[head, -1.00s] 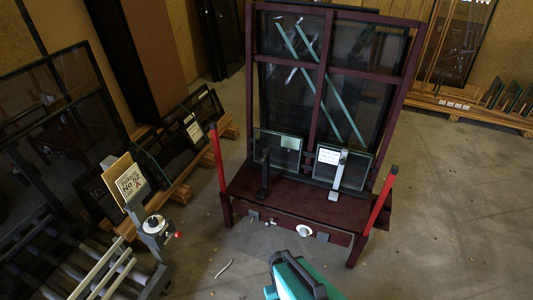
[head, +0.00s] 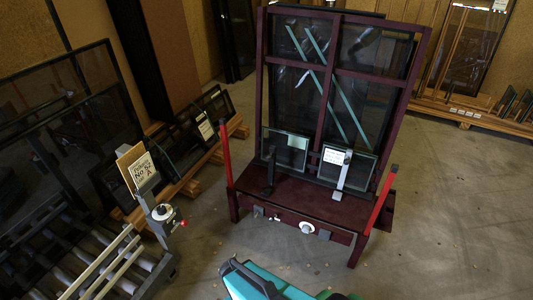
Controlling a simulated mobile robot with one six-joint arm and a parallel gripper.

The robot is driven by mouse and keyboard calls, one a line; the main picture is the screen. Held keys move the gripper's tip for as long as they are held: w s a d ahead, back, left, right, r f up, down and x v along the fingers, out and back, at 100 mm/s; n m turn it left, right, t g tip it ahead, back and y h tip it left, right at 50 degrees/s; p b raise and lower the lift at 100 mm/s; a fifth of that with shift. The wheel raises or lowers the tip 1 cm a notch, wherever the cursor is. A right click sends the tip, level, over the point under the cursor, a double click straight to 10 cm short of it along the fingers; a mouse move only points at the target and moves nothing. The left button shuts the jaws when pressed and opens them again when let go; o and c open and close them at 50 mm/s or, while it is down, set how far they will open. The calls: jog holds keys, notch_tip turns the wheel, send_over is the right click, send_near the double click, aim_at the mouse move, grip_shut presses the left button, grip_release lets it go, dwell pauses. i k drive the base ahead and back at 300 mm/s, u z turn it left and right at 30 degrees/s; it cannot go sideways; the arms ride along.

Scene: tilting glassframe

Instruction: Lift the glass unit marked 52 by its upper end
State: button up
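Two small glass units stand on the ledge of a dark red tilting frame (head: 300,200) in the head view. The left one (head: 284,148) has a pale label, and a dark upright clamp stands in front of it. The right one (head: 360,166) has a white label, and a light grey clamp stands in front of it. Both lean back against the frame. The print on their labels is too small to read, so I cannot tell which is marked 52. My gripper is not in view.
A sign board (head: 139,168) stands left beside a roller conveyor (head: 60,245). Red posts rise at the left (head: 225,155) and right (head: 384,198) of the ledge. Larger panes lean on wooden racks at left and back right. The floor (head: 460,230) at right is clear.

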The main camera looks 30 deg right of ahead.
aim_at(292, 149)
jog(key=z, duration=1.25)
jog(key=k, duration=0.1)
jog(key=u, duration=2.05)
jog(key=k, duration=1.4)
jog(key=z, duration=1)
jog(key=i, duration=2.05)
jog(key=u, duration=0.35)
